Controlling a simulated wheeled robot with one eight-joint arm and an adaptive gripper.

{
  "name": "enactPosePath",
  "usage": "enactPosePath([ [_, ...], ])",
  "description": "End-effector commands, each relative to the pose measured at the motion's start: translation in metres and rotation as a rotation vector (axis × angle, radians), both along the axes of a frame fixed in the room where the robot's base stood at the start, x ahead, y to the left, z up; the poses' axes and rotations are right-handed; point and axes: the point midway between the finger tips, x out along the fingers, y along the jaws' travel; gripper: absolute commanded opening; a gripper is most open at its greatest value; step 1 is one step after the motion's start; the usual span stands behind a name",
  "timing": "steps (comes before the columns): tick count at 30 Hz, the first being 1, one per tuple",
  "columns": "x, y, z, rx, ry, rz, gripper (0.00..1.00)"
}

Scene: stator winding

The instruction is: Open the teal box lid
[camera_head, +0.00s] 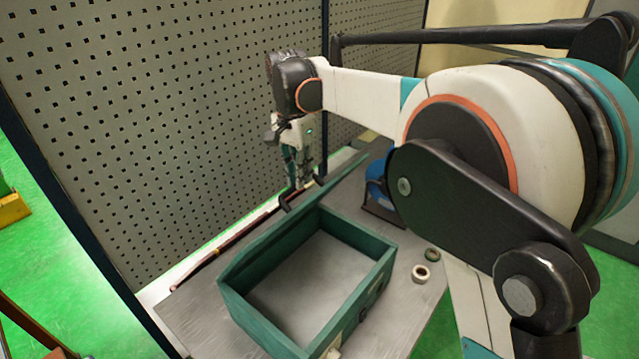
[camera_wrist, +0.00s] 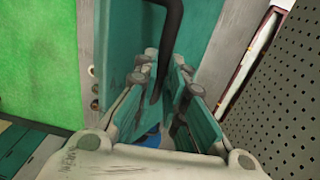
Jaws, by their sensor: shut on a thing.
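The teal box (camera_head: 262,318) sits on the grey table with its top uncovered, and its bare grey inside shows. Its teal lid (camera_head: 268,238) stands roughly upright along the box's back left side, seen nearly edge-on; it also shows as a teal panel in the wrist view (camera_wrist: 120,45). A dark bent handle (camera_head: 288,202) sits by the lid on the pegboard side. My gripper (camera_head: 300,183) points down beside the lid. In the wrist view, its fingers (camera_wrist: 160,72) are shut on the dark handle (camera_wrist: 166,45). The fingers partly hide the handle's lower end.
A pegboard wall (camera_head: 150,120) stands close behind the gripper. A thin red rod (camera_head: 235,243) lies between box and wall. A blue object with a dark stand (camera_head: 378,190) is at the table's back right. Two small rolls, one pale (camera_head: 420,273), one dark (camera_head: 432,254), lie right of the box.

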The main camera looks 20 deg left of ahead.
Motion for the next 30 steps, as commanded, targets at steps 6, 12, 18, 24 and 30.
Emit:
enactPosePath([
  [6, 0.005, 0.03, -0.001, 0.016, -0.003, 0.008, 0.0],
  [12, 0.01, 0.044, 0.002, -0.031, 0.014, 0.009, 0.0],
  [18, 0.014, 0.056, 0.003, -0.071, 0.028, 0.009, 0.0],
  [24, 0.017, 0.066, 0.005, -0.106, 0.039, 0.009, 0.0],
  [30, 0.02, 0.075, 0.006, -0.138, 0.051, 0.008, 0.0],
])
